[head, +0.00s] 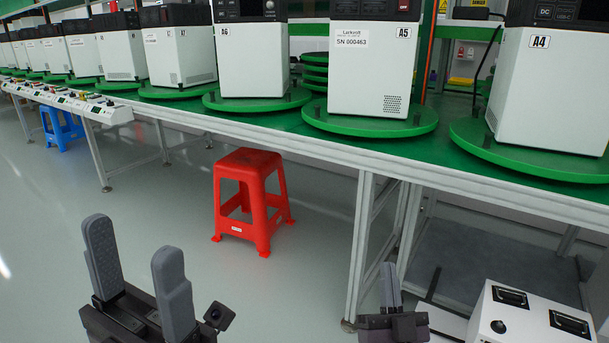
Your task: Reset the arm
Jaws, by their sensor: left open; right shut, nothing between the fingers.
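My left gripper (138,272) is at the lower left, its two grey fingers pointing up and spread apart with nothing between them. It is over the open floor in front of the bench. My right gripper (390,287) is at the bottom, right of the middle, seen nearly edge-on, with its grey fingers close together and nothing held. It is in front of the bench legs, left of a white case (530,318). Both grippers appear lower in the picture than the bench top. The lower parts of both arms are out of view.
A long green-topped bench (290,129) carries white boxes on green turntables, including A6 (252,65), A5 (368,75) and A4 (550,90). A red stool (251,195) stands on the floor before it. A blue stool (62,130) is farther left. The left floor is clear.

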